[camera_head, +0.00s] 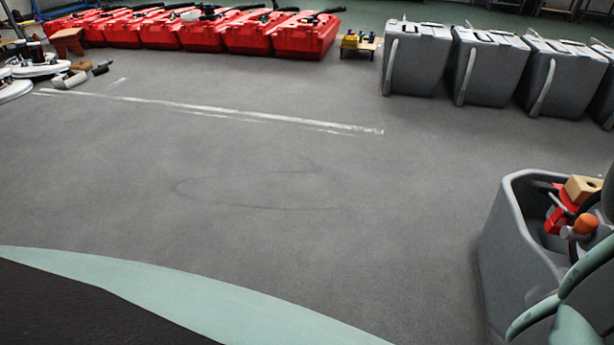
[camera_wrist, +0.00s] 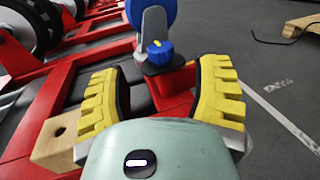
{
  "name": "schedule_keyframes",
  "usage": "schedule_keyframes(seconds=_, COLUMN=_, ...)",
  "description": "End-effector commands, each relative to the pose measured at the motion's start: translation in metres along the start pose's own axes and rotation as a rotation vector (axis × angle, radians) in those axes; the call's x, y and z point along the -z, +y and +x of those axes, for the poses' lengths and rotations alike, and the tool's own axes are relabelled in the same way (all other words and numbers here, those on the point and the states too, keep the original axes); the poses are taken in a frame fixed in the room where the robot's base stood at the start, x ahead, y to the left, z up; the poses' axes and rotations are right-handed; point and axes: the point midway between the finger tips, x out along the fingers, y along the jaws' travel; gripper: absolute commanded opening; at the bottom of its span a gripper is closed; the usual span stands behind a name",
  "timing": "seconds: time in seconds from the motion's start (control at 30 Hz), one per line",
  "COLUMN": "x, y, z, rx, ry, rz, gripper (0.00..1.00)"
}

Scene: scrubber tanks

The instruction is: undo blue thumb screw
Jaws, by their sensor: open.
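The blue thumb screw (camera_wrist: 158,50) shows in the wrist view, a blue knob with a small yellow mark on a dark round base. It is just in front of a grey upright bracket (camera_wrist: 154,24). My gripper (camera_wrist: 163,76) is open, its two thick yellow ribbed fingers spread wide. The screw lies ahead of the fingers and between them in the picture; neither finger appears to touch it. Its threads are hidden. I cannot make out the blue screw in the head view, where my arm covers part of the right side.
Red frame bars (camera_wrist: 95,50) and a wooden block (camera_wrist: 58,138) surround the work area. A large blue round part (camera_wrist: 152,8) is behind the screw. In the head view, a grey tank (camera_head: 515,240) stands at right; red tanks (camera_head: 245,32) line the back. The middle floor is clear.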

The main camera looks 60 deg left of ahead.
Motion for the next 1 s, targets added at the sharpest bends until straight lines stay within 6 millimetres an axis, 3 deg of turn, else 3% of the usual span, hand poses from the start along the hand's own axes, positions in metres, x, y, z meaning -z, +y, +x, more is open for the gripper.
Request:
schedule_keyframes(seconds=0.1, x=-0.001, y=-0.001, z=0.024, rx=0.004, ry=-0.004, rz=0.001, gripper=0.63)
schedule_keyframes(seconds=0.33, x=-0.001, y=-0.001, z=0.052, rx=0.001, ry=-0.002, rz=0.0, gripper=0.63)
schedule_keyframes(seconds=0.77, x=-0.001, y=-0.001, z=0.061, rx=0.002, ry=0.0, rz=0.001, gripper=0.63)
schedule_keyframes(seconds=0.8, x=-0.001, y=-0.001, z=0.061, rx=0.002, ry=0.0, rz=0.001, gripper=0.68)
schedule_keyframes(seconds=1.0, x=-0.001, y=-0.001, z=0.061, rx=0.001, ry=0.0, rz=0.0, gripper=0.47)
